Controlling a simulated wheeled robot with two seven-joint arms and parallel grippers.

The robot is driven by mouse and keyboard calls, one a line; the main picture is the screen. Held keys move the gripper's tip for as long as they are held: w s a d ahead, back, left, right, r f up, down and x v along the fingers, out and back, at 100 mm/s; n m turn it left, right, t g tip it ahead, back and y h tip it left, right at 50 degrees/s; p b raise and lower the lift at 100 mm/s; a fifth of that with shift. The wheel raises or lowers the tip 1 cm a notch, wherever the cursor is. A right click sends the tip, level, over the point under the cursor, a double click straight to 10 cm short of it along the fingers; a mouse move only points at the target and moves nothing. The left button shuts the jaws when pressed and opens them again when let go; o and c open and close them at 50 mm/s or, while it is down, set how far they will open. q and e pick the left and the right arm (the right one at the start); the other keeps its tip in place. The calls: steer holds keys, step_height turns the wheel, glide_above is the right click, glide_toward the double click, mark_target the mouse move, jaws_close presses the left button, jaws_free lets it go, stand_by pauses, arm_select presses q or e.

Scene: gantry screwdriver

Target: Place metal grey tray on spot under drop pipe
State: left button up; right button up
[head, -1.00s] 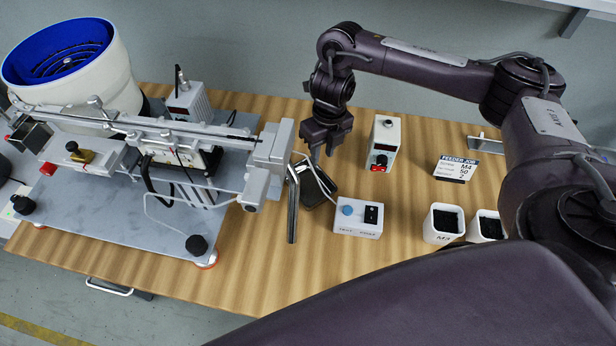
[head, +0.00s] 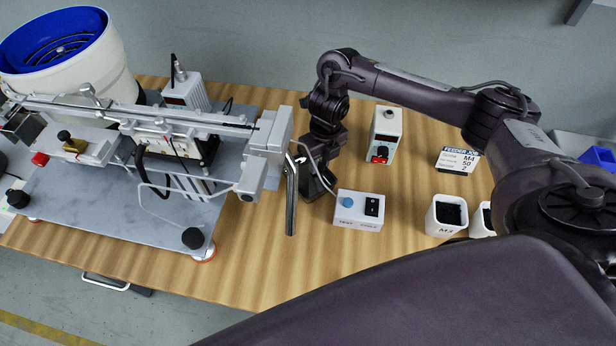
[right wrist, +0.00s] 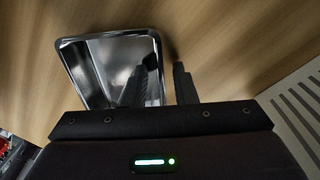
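The metal grey tray (right wrist: 105,42) lies on the wooden table, shiny and rectangular with rounded corners. In the head view the tray (head: 314,186) is mostly hidden under my right gripper (head: 325,168), just right of the drop pipe (head: 291,200). The pipe slants down from the feeder's end. In the right wrist view my right gripper (right wrist: 158,88) has its fingers apart, one over the inside of the tray and one outside its right rim. Contact with the rim cannot be made out. My left gripper is out of view.
The feeder with a blue bowl (head: 60,45) and its grey baseplate (head: 110,222) fill the left of the table. A switch box (head: 358,211) stands close right of the tray. A white controller (head: 384,135) and a white cup (head: 446,216) stand farther right. The front table strip is clear.

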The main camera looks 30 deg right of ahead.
jaws_close()
